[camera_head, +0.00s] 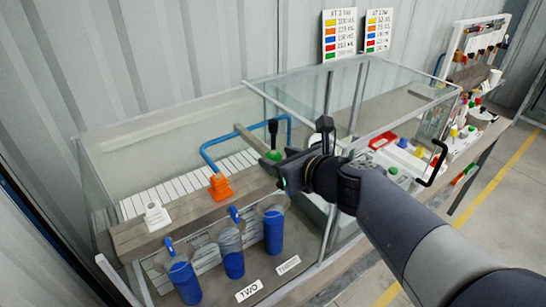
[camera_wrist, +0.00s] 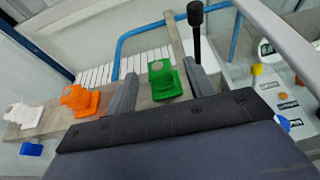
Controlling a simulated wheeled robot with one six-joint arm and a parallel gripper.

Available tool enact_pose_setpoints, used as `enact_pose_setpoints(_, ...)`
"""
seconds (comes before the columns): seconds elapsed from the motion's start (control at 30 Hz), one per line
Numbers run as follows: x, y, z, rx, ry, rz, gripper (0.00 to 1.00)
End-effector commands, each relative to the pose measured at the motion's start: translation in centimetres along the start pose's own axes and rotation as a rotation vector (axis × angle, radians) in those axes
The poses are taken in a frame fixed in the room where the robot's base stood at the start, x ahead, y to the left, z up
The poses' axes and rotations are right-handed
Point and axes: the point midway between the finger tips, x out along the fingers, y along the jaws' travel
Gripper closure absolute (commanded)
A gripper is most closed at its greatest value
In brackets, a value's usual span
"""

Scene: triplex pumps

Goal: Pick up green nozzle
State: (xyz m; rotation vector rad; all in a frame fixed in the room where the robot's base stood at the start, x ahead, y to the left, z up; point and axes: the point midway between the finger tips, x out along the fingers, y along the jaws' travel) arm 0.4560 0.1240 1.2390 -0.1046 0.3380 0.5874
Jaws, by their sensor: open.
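The green nozzle (camera_wrist: 163,80) stands on the right part of a grey ledge in the wrist view, between the two fingers of my gripper (camera_wrist: 156,90). The fingers are apart and I see no contact with it. In the head view the green nozzle (camera_head: 273,156) is partly hidden behind my gripper (camera_head: 300,158), which is over the right end of the ledge. An orange nozzle (camera_head: 220,186) and a white nozzle (camera_head: 156,216) stand further left on the same ledge (camera_head: 188,208).
A blue pipe (camera_head: 230,140) runs behind the ledge. Glass panels (camera_head: 345,85) surround the bench. Blue-filled cylinders (camera_head: 232,262) hang in front of the ledge. A cluttered table (camera_head: 470,140) is at the right.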

Motion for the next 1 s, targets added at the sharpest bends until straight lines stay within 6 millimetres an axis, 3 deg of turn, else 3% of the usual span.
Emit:
enact_pose_setpoints(0.3,4.0,0.1,-0.2,0.001,0.001,0.003,0.49)
enact_pose_setpoints(0.67,4.6,0.1,-0.1,0.000,0.001,0.001,0.50)
enact_pose_setpoints(1.0,4.6,0.1,-0.1,0.001,0.001,0.001,0.78)
